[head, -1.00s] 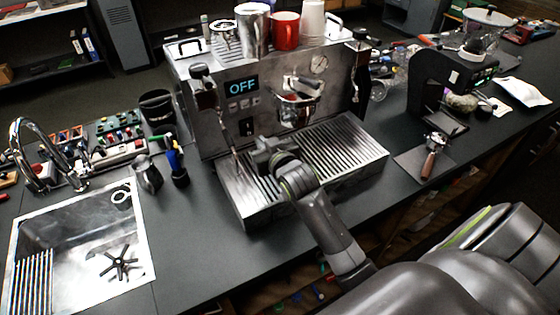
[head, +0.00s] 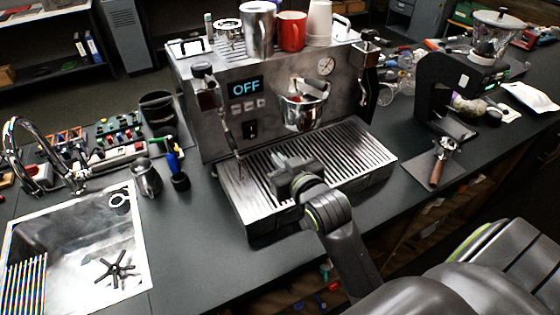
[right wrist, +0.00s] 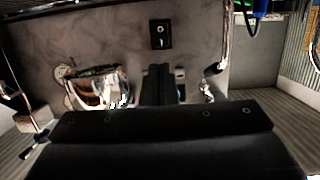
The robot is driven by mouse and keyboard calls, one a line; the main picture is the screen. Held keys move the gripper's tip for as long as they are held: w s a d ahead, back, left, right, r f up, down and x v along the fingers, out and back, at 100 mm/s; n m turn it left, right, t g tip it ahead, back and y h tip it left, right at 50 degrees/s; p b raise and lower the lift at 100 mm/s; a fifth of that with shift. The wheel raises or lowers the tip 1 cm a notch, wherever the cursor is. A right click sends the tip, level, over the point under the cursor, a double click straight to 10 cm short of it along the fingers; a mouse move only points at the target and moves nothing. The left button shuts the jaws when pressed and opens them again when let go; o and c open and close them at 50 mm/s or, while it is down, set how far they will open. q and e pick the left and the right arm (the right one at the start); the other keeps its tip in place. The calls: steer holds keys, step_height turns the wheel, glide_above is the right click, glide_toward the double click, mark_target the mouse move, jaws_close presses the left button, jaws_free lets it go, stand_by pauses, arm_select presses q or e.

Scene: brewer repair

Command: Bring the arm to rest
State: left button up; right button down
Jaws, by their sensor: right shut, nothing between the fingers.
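My right arm comes in from the lower right in the head view. Its gripper (head: 284,162) is over the ribbed drip tray (head: 350,150) of the espresso machine (head: 215,132), in front of the machine's face. The gripper is shut and empty. In the right wrist view, its closed fingers (right wrist: 157,84) point at the machine's front panel, below a black rocker switch (right wrist: 161,34). My left gripper is not in view.
A sink (head: 75,250) with a tap is at left. A milk jug (head: 146,178) and bottle brushes (head: 177,170) stand between sink and machine. A grinder (head: 445,95) and a portafilter (head: 441,160) are at right. Cups (head: 291,28) stand on the machine.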

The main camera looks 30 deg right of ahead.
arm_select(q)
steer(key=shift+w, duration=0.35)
